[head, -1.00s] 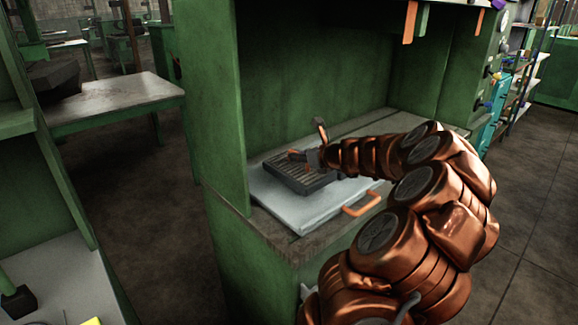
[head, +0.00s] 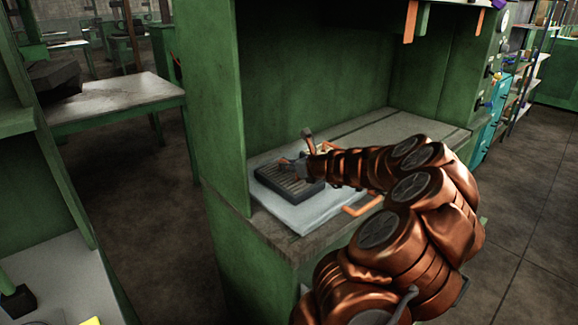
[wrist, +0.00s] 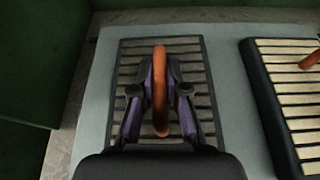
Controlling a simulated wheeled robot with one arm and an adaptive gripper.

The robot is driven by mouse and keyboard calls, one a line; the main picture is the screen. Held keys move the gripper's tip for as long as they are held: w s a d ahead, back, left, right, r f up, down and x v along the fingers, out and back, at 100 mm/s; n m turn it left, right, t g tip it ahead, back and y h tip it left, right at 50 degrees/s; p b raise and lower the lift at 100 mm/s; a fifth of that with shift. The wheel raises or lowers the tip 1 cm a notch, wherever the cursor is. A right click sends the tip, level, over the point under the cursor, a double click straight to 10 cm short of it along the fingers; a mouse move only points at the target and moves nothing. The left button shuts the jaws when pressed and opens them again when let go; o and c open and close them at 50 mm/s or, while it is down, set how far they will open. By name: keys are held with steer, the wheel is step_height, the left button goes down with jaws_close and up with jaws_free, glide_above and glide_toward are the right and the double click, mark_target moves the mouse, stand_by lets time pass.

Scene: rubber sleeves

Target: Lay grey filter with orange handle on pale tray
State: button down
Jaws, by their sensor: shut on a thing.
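The grey filter (head: 288,182) is a flat, dark-framed slatted panel. My gripper (head: 296,165) is over it, and in the wrist view the gripper (wrist: 160,92) is shut on its upright orange handle (wrist: 160,65). The filter (wrist: 190,70) is level over the left part of the pale tray (head: 305,215), within its edges. Whether it touches the tray or hangs just above is hard to tell. The tray (wrist: 95,105) also shows in the wrist view; my arm hides part of it in the head view.
A second filter (wrist: 290,95), with cream slats and an orange handle, is to the right in the wrist view. A green cabinet wall (head: 215,110) rises close on the left. The worktop (head: 355,130) behind is clear.

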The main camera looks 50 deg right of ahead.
steer(key=c, duration=1.2)
jaws_free()
steer(key=v, duration=1.2)
